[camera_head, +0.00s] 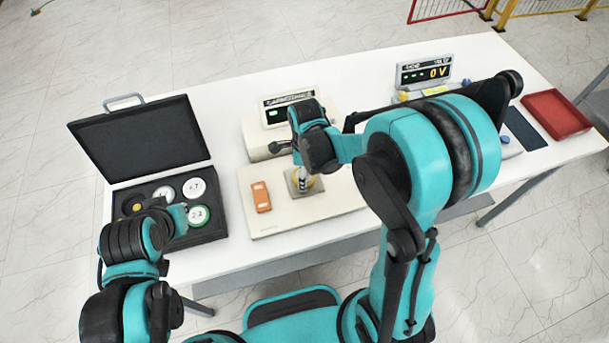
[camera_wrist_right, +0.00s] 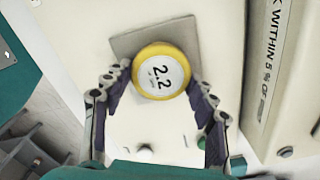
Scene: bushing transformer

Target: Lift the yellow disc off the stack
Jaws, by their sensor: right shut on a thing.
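The yellow disc (camera_wrist_right: 161,72), marked 2.2, has a yellow rim and a white face. My right gripper (camera_wrist_right: 159,84) is shut on it, with a finger at each side of the rim. In the head view the disc (camera_head: 304,184) shows only partly under my right gripper (camera_head: 302,170), over a grey square plate (camera_head: 291,187) on a cream board. Anything beneath the disc is hidden, and whether it is clear of what is below I cannot tell. My left gripper (camera_head: 176,212) is by the open case at left; its jaws are unclear.
The open black case (camera_head: 148,187) holds several round discs, including a green-rimmed one (camera_head: 198,214). An orange device (camera_head: 261,196) lies on the board. A display unit (camera_head: 289,103) stands behind. A red tray (camera_head: 556,114) is at far right.

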